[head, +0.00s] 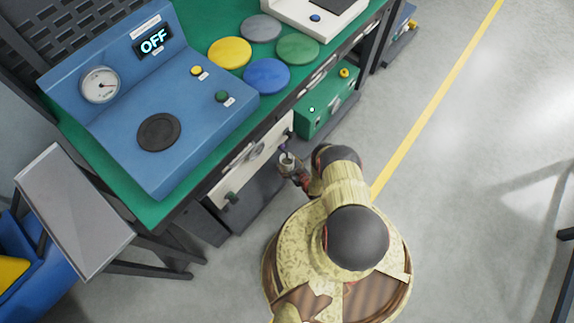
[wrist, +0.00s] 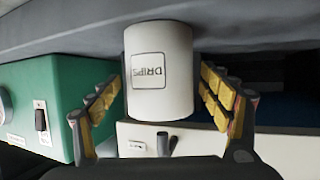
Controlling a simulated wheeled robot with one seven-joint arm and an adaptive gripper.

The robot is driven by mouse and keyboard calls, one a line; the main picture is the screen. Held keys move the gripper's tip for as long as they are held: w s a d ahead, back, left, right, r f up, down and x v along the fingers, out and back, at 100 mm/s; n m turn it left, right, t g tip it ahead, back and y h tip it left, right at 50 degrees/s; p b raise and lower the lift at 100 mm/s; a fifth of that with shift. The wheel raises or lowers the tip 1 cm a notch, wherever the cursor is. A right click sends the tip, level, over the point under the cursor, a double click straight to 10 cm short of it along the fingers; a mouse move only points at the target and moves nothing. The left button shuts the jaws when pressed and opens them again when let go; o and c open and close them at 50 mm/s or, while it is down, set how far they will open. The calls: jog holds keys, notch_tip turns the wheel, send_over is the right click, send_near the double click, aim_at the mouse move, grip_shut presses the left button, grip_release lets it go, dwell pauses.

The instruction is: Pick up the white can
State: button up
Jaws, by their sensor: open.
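The white can (wrist: 159,99) is in the middle of the wrist view, with a "DRIPS" label that reads upside down. Its upper end in that picture meets a grey surface. My gripper (wrist: 160,80) is open, with one finger on each side of the can. The left finger is very close to the can and a narrow gap shows at the right; I cannot tell if either touches. In the head view my gripper (head: 292,168) is beside the bench front, low down. A small pale patch at its tip seems to be the can, mostly hidden.
A green box (wrist: 45,108) with a switch is left of the can in the wrist view. A pale drawer front (wrist: 240,145) lies behind it. In the head view the green bench (head: 150,210) carries a blue tester (head: 190,105) and coloured discs. Open floor (head: 480,130) lies right.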

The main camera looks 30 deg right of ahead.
jog(key=shift+w+f, duration=0.15)
jog(key=shift+w, duration=0.2)
jog(key=shift+c, duration=0.6)
jog(key=c, duration=1.1)
jog(key=shift+c, duration=0.3)
